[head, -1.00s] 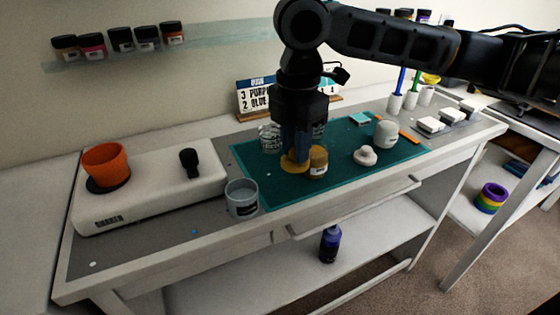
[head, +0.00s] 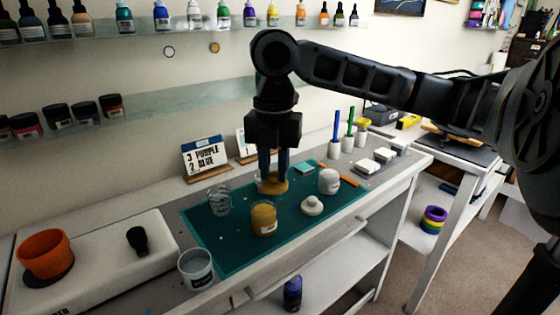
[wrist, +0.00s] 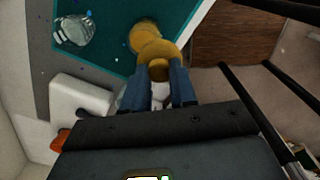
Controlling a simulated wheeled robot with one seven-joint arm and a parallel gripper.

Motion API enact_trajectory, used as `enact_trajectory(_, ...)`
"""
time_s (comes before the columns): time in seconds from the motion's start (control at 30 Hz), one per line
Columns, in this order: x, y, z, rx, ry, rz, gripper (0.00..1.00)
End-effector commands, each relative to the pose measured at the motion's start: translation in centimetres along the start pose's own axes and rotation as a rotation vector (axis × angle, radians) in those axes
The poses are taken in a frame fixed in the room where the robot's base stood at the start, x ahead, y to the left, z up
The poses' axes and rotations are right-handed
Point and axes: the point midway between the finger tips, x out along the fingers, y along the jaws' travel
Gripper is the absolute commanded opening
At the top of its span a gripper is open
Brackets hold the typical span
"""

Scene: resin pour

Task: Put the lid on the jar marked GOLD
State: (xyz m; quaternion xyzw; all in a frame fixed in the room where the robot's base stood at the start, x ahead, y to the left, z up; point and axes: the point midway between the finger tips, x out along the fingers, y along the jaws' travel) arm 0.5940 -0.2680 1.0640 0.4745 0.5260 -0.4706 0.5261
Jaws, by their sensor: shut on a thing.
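My gripper (head: 273,172) points down over the green mat and is shut on the knob of a gold-coloured lid (head: 272,186). In the wrist view the lid (wrist: 156,50) hangs between the fingertips (wrist: 158,78). A gold-coloured jar (head: 264,219) stands upright on the mat, nearer the head camera than the lid. Its pale label is too small to read. In the wrist view the jar (wrist: 143,32) shows just beyond the lid, partly hidden by it. The lid appears to one side of the jar; I cannot tell its exact height.
On the green mat (head: 225,258) stand a clear jar (head: 218,201), a white jar (head: 329,181) and a white lid (head: 312,206). A grey cup (head: 196,269) is by the near left edge. Pen holders (head: 347,143) and white blocks (head: 380,161) are at right.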

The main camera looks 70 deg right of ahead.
Motion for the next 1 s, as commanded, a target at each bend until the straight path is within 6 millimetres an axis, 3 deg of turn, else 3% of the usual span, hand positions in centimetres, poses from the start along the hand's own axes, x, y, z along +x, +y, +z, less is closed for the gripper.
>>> enact_trajectory(0.03, -1.2, 0.5, 0.1, -0.076, 0.003, -0.001, 0.0)
enact_trajectory(0.2, -1.6, 1.7, 0.3, -0.323, 0.001, -0.001, 0.0)
enact_trajectory(0.4, -1.6, 2.4, 0.5, -0.498, -0.001, -0.005, 0.0)
enact_trajectory(0.67, -0.9, 2.6, 0.5, -0.544, -0.002, -0.006, 0.0)
enact_trajectory(1.0, 1.6, 2.6, 0.6, -0.541, -0.003, -0.005, 0.0)
